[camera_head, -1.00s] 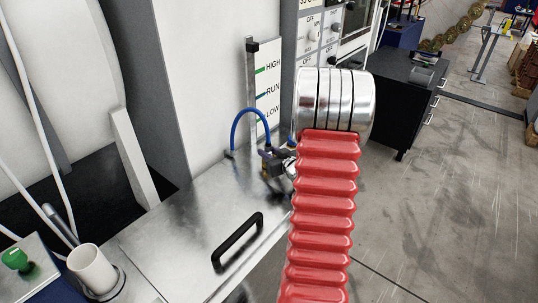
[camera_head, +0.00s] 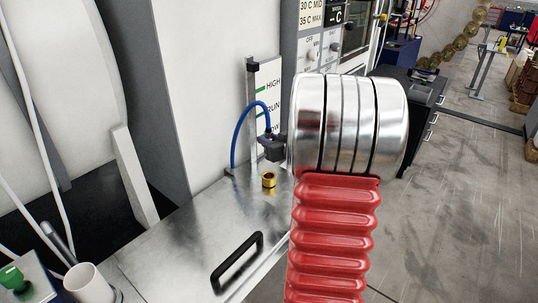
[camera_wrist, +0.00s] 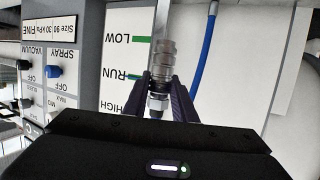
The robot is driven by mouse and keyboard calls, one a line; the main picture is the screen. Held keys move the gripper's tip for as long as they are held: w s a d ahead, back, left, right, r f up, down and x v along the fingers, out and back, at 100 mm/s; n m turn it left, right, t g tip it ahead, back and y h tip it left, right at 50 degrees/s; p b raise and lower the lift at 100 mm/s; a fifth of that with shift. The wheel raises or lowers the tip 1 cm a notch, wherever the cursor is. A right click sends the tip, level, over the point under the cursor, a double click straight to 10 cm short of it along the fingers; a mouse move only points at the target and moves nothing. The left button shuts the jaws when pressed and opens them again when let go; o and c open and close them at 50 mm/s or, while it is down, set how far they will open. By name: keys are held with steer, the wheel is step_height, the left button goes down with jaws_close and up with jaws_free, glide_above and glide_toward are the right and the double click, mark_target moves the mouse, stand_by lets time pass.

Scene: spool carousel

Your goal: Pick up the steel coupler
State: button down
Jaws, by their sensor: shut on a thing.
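The steel coupler (camera_wrist: 165,60) is a ribbed silver cylinder in the wrist view. It stands between the two dark fingers of my gripper (camera_wrist: 160,95), which are shut on its lower part in the picture. In the head view my gripper (camera_head: 272,148) shows only as a dark piece at the left edge of my silver wrist, beside the end of the blue hose (camera_head: 238,130). The coupler cannot be made out there. A brass fitting (camera_head: 268,180) stands on the metal deck below, apart from my gripper.
A HIGH/RUN/LOW gauge (camera_head: 268,88) is on the white wall just behind. A dark drawer cabinet (camera_head: 415,100) stands to the right, with open floor beyond.

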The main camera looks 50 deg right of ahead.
mark_target(268, 128)
steer(key=shift+r, duration=2.5)
steer(key=shift+r, duration=0.1)
